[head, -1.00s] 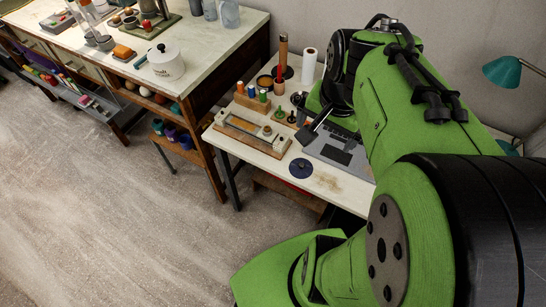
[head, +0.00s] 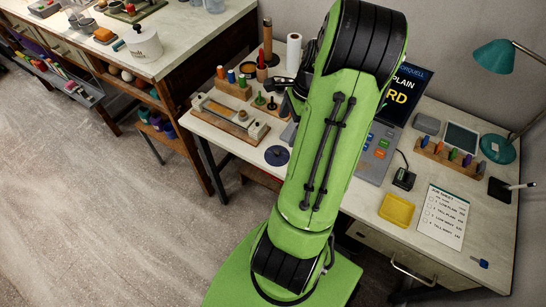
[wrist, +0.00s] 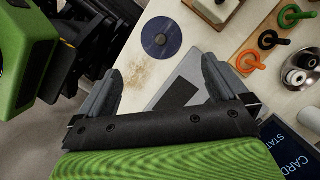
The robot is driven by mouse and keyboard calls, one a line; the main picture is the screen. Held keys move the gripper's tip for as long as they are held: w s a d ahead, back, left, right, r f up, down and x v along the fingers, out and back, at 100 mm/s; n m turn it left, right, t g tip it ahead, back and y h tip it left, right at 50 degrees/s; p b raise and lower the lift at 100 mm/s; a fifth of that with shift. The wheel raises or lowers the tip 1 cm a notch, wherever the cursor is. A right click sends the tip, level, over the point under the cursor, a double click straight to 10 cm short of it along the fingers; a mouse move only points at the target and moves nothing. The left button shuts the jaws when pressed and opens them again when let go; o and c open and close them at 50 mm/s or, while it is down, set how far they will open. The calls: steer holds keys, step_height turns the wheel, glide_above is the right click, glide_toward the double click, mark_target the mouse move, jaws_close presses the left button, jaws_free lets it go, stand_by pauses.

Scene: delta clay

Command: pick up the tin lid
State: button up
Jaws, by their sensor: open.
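I cannot clearly pick out the tin lid. In the head view the arm partly hides the table's middle.
A dark disc (head: 277,155) lies near the table's front left, by a wooden fixture (head: 232,120). Coloured pegs (wrist: 268,40) stand nearby. A sign (head: 405,92) stands at the back. A yellow tray (head: 397,210), a checklist (head: 443,217) and a lamp (head: 497,60) are on the right.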

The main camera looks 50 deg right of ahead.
mark_target(278, 151)
steer(key=b+x, duration=0.5)
steer(key=x, duration=0.6)
steer(key=shift+d+f, duration=0.1)
steer(key=shift+f, duration=0.3)
steer(key=shift+r, duration=0.15)
steer(key=c, duration=0.9)
